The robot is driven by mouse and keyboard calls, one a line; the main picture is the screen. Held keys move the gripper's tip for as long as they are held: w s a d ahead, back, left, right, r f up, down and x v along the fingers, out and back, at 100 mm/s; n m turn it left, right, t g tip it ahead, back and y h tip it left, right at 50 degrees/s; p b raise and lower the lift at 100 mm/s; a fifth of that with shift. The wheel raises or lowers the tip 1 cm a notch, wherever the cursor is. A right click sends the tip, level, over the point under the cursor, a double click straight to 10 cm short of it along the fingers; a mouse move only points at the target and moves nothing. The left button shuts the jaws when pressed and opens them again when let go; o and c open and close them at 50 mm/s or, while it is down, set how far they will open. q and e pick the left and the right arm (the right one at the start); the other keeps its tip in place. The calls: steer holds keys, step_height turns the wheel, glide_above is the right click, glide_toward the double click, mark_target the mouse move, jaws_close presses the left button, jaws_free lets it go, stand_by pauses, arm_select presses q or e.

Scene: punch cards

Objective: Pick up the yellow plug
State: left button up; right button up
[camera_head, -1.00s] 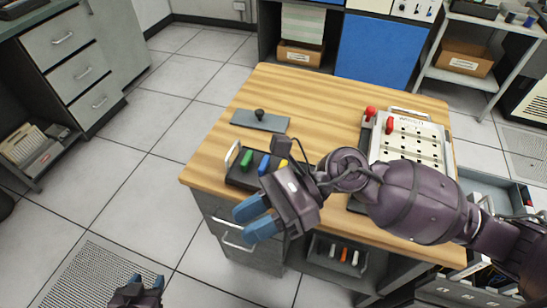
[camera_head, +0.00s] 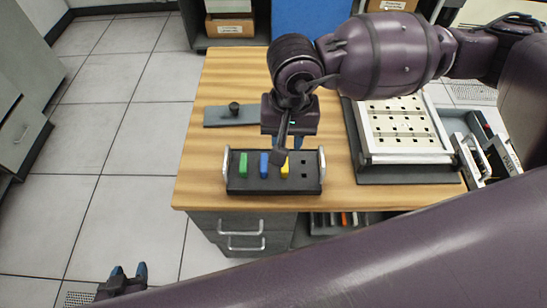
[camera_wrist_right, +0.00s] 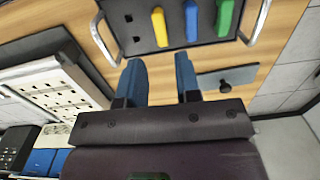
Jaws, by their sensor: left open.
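The yellow plug (camera_head: 284,170) stands in a black tray (camera_head: 245,187) with silver side handles, near the table's front edge. It also shows in the right wrist view (camera_wrist_right: 160,27), just beyond my fingertips and between their lines. My right gripper (camera_head: 284,143) is above and behind the plug, pointing down. Its blue fingers (camera_wrist_right: 158,68) are apart and empty in the right wrist view. Part of my right gripper overlaps the plug's top in the head view. My left gripper (camera_head: 129,270) is low at the bottom left, open and empty, away from the table.
A blue plug (camera_head: 264,165) and a green plug (camera_head: 243,164) stand left of the yellow one; empty holes lie right. A grey plate with a black knob (camera_head: 234,109) lies behind. A white punched panel (camera_head: 405,130) is at right. My arm crosses the foreground.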

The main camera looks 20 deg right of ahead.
steer(key=shift+w+d+f, duration=0.2)
steer(key=shift+w+f, duration=0.05)
steer(key=shift+w, duration=0.1)
step_height(320, 180, down, 4)
steer(key=shift+f+b, duration=0.2)
steer(key=shift+b, duration=0.1)
steer(key=shift+a+f, duration=0.15)
steer(key=shift+f, duration=2.75)
jaws_close()
